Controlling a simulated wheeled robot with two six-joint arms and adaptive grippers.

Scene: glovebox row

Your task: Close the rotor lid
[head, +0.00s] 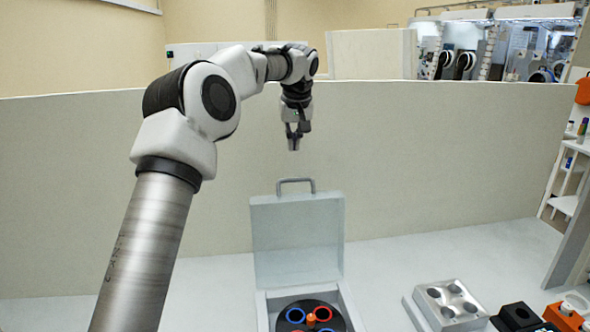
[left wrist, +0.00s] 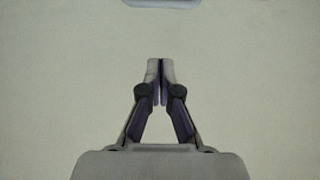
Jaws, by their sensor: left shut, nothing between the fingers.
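The rotor lid (head: 297,240) is a pale, see-through panel that stands upright, open, at the back of a light box (head: 262,303). A grey handle (head: 296,181) sits on the lid's top edge. Inside the box is a dark round rotor (head: 288,326) with red and blue rings and an orange knob (head: 311,319). My left gripper (head: 294,148) points down above the lid handle, apart from it in the picture. Its fingers are together and empty, as the left wrist view (left wrist: 161,62) also shows. My right gripper is in neither view.
A metal block with round wells (head: 450,300) stands right of the box, beside black (head: 515,317) and orange (head: 562,316) blocks. A pale wall (head: 430,170) runs behind the worktop. The worktop (head: 390,260) between box and wall is clear.

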